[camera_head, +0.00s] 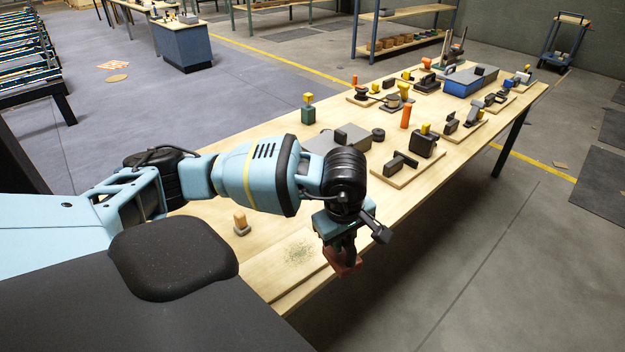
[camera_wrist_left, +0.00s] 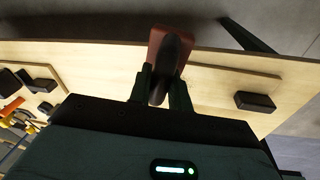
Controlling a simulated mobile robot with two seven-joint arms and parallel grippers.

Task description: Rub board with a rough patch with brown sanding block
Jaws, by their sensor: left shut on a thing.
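The brown sanding block (camera_head: 345,265) is reddish brown and hangs under my left gripper (camera_head: 342,241). In the left wrist view the block (camera_wrist_left: 166,40) has a dark rounded handle, and the fingers of my left gripper (camera_wrist_left: 161,88) are shut on that handle. The pale wooden board (camera_head: 285,290) lies at the near end of the table, with a dark speckled rough patch (camera_head: 298,253) on it. The block is to the right of the patch, near the table's right edge. I cannot tell whether it touches the board. My right gripper is in neither view.
The long wooden table (camera_head: 265,135) carries several tools and blocks farther back, with a blue box (camera_head: 463,84) toward the far end.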

